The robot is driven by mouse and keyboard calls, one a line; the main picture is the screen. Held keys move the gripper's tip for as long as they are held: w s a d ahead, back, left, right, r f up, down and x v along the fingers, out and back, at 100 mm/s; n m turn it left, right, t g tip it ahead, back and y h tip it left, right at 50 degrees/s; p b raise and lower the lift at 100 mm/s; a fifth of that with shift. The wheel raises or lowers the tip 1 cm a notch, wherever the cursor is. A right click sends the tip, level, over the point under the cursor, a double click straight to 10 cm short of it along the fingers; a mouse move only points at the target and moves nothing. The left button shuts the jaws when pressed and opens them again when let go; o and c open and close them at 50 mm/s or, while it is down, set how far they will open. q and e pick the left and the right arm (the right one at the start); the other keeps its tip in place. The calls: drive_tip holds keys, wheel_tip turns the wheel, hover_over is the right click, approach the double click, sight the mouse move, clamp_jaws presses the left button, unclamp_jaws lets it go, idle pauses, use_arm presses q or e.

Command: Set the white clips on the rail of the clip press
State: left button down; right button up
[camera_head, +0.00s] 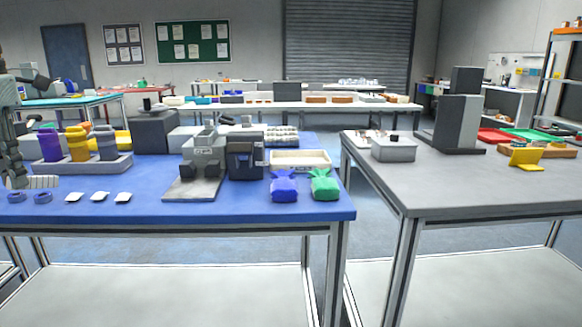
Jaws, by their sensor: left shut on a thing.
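Three white clips (74,197), (100,197), (124,197) lie in a row near the front edge of the blue table. The grey clip press (205,155) stands to their right on a flat base plate (192,189); its rail is too small to make out. My left gripper (18,182) is low over the table at the left picture edge, left of the clips and apart from them. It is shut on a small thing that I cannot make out. A white ribbed piece (44,182) shows beside its fingertips. My right gripper is not in view.
Two blue rings (15,197), (43,197) lie left of the clips. A grey rack (118,165) holds purple, yellow and grey items. A dark machine (245,158), a cream tray (300,159), a blue bag (284,187) and a green bag (324,185) stand right.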

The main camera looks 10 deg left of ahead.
use_arm(q)
drive_tip(key=s+a+f+m, duration=0.1)
drive_tip(key=s+f+m, duration=0.35)
drive_tip(key=f, duration=0.65)
drive_tip(key=w+d+f+m, duration=0.2)
drive_tip(key=d+f+m, duration=0.75)
drive_tip(key=f, duration=0.35)
drive_tip(key=w+d+m, duration=0.3)
drive_tip(key=d+m, duration=0.4)
drive_tip(key=d, duration=0.3)
drive_tip(key=w+d+f+m, duration=0.1)
drive_tip(key=w+d+m, duration=0.2)
drive_tip(key=d+m, duration=0.4)
drive_tip(key=w+d+m, duration=0.3)
drive_tip(key=d+m, duration=0.4)
drive_tip(key=d, duration=0.6)
drive_tip(key=shift+w+d+f, duration=0.3)
drive_tip(key=shift+w, duration=0.1)
drive_tip(key=shift+d, duration=0.15)
